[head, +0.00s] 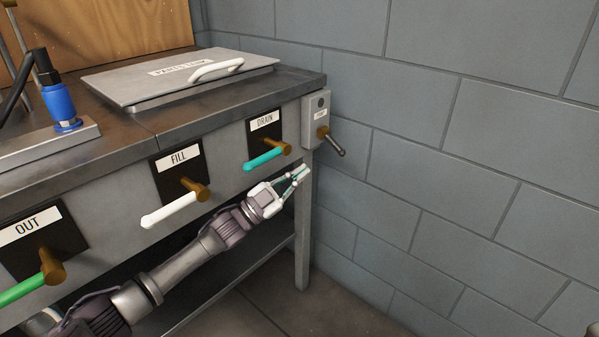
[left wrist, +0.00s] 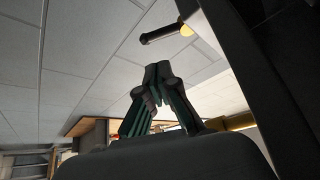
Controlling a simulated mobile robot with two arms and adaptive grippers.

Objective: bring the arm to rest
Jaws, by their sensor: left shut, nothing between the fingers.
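My left gripper (head: 299,172) is at the right end of the metal bench front, just below the teal DRAIN handle (head: 266,160) and to its right. My left arm comes in from the lower left and runs below the handles. In the left wrist view, the fingertips (left wrist: 157,70) come together with nothing between them. No contact with the DRAIN handle can be made out. My right gripper shows in neither view.
The bench front carries the white FILL handle (head: 170,210), the green OUT handle (head: 24,289) and a switch box (head: 316,121) with a dark lever (head: 331,141). A lidded panel (head: 180,77) and a blue fitting (head: 61,104) are on top. A grey block wall (head: 450,140) stands right; floor between is clear.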

